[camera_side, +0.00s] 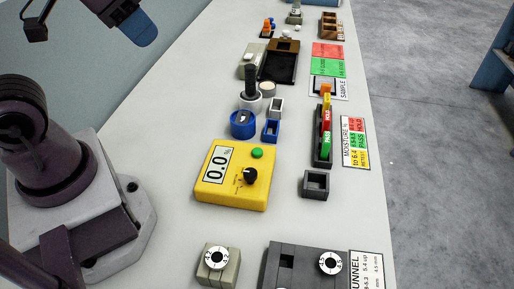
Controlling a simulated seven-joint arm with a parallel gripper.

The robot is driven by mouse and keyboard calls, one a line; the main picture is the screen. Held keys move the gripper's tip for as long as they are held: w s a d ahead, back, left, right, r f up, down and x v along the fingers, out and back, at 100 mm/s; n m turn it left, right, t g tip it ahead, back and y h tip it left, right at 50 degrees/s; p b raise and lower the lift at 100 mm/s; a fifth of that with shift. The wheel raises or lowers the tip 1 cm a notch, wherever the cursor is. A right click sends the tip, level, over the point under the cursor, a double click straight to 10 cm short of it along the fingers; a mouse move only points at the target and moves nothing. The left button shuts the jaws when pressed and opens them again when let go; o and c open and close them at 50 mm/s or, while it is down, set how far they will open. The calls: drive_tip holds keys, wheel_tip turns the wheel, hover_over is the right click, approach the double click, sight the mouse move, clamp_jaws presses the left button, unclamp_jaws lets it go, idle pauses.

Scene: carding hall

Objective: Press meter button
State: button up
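The yellow meter (233,175) lies on the light bench in the middle of the side view. Its display reads 0.0 %. A round green button (257,153) sits on its upper right part, with a black dial (250,176) below it. Nothing covers the button. Dark parts of my arm's end, one with a blue-grey tip, show at the top left, cut off by the picture edge. They are well apart from the meter. I cannot make out whether my gripper is open or shut, and I see nothing held.
A blue round container (243,124) stands behind the meter, with small blue and grey holders beside it. A dark rack (324,135) with coloured pieces and a small grey box (316,184) are to the right. A grey block (218,264) with a dial is in front.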

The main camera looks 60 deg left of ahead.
clamp_jaws()
idle(1.4)
